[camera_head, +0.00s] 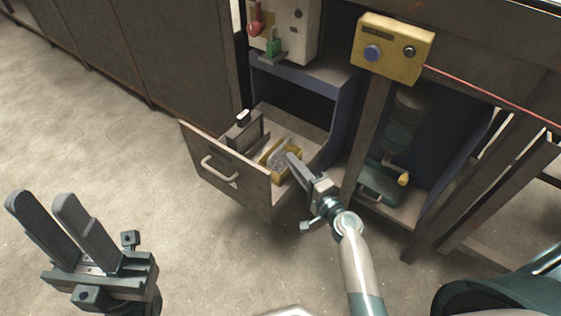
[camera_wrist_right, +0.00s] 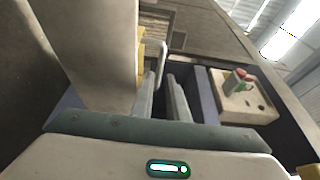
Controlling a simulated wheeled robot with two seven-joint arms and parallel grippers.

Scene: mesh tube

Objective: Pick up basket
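A small yellow basket with a grey mesh-like inside (camera_head: 267,154) sits in the open drawer (camera_head: 225,172). My right gripper (camera_head: 293,161) reaches over the drawer's right side, its fingertips at the basket's right edge and hiding part of it. In the right wrist view its two fingers (camera_wrist_right: 163,88) stand apart with nothing seen between them. I cannot tell whether they touch the basket. A yellow part (camera_wrist_right: 141,50) shows just left of the fingers there. My left gripper (camera_head: 43,205) is open and empty over the floor at the lower left, far from the drawer.
A dark holder with a white-topped piece (camera_head: 243,120) stands in the drawer behind the basket. A yellow button box (camera_head: 393,48) hangs on the cabinet above right. A panel with a red knob and green part (camera_head: 285,30) is above the drawer. The floor at left is clear.

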